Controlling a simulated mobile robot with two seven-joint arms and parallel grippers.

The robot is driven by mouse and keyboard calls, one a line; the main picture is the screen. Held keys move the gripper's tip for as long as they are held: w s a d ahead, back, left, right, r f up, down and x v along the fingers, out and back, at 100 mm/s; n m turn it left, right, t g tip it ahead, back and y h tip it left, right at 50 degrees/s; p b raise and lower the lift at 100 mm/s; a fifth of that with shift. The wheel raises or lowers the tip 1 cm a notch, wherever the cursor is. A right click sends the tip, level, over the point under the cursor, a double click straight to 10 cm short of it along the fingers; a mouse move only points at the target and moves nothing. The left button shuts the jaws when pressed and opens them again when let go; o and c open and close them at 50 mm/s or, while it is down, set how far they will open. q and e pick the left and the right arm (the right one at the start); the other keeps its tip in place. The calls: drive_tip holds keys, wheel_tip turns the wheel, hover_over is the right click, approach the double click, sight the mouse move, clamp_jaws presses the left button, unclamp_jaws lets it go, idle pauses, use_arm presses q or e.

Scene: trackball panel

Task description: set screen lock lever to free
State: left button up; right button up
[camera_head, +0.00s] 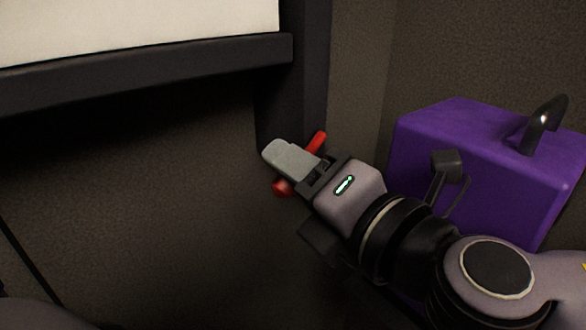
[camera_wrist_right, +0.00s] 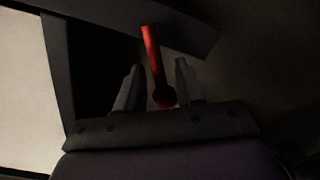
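The red lever (camera_head: 319,141) is at the lower end of the dark post beside the screen in the head view. Its upper end shows above my right gripper (camera_head: 281,158) and its rounded lower end shows below; the gripper hides its middle. In the right wrist view the red lever (camera_wrist_right: 151,55) stands nearly upright, its round end low between the two fingers. The right gripper (camera_wrist_right: 157,80) is open, with a finger on each side and gaps to the lever. I see no lever markings. My left gripper is not in view.
The pale screen (camera_head: 130,28) with its dark frame (camera_head: 150,72) fills the upper left. A purple box (camera_head: 470,160) with a dark handle (camera_head: 542,125) stands at the right, close behind my right arm. The dark area below the screen is clear.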

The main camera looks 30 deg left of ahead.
drive_tip(key=v, duration=0.6)
drive_tip(key=shift+s+d+b, duration=0.3)
drive_tip(key=shift+d+b, duration=0.05)
drive_tip(key=shift+b, duration=0.1)
